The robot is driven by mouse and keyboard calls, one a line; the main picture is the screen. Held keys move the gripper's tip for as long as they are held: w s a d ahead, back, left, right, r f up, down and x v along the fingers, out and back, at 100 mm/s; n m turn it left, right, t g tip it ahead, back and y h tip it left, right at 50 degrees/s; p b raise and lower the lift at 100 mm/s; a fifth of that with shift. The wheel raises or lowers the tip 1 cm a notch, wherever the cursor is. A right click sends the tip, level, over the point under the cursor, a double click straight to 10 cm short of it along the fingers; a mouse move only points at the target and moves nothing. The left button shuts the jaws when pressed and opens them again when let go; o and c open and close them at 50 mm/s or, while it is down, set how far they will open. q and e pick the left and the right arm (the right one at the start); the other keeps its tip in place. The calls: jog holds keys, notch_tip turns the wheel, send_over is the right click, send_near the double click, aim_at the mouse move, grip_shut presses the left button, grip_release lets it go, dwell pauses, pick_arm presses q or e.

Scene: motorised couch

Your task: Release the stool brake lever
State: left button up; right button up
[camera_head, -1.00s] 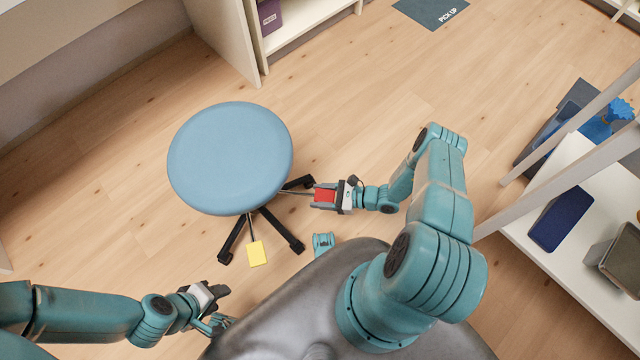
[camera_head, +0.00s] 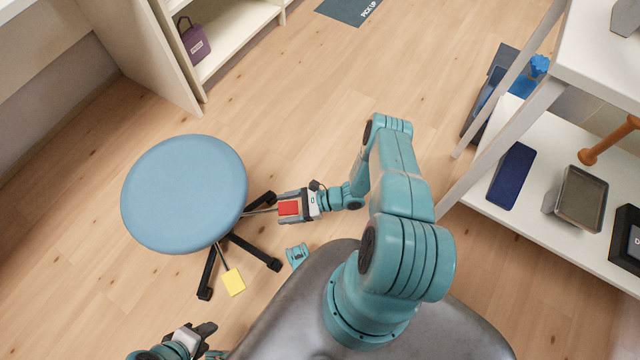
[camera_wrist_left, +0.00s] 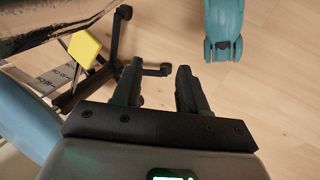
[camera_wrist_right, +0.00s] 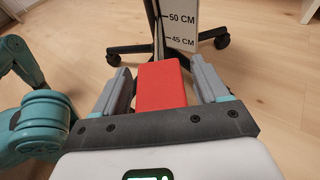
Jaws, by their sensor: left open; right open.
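The round blue stool (camera_head: 185,195) stands at the left in the head view on a black-legged base. A red lever paddle (camera_head: 288,208) and a yellow lever paddle (camera_head: 233,282) stick out from under its seat on thin rods. My right gripper (camera_head: 284,207) is open with the red paddle between its fingers. In the right wrist view the red paddle (camera_wrist_right: 163,88) sits between the fingers, with a gap visible at its right side. My left gripper (camera_head: 210,342) is open and empty near the bottom edge. The left wrist view shows the yellow paddle (camera_wrist_left: 83,47) beyond it, to the left.
A height scale (camera_wrist_right: 178,25) marked 45 and 50 cm shows by the stool column. Floor between stool and cabinet is clear.

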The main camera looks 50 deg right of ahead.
jog(key=p+v, duration=0.1)
jog(key=v, duration=1.5)
jog(key=shift+p, duration=0.35)
jog(key=shift+w, duration=0.1)
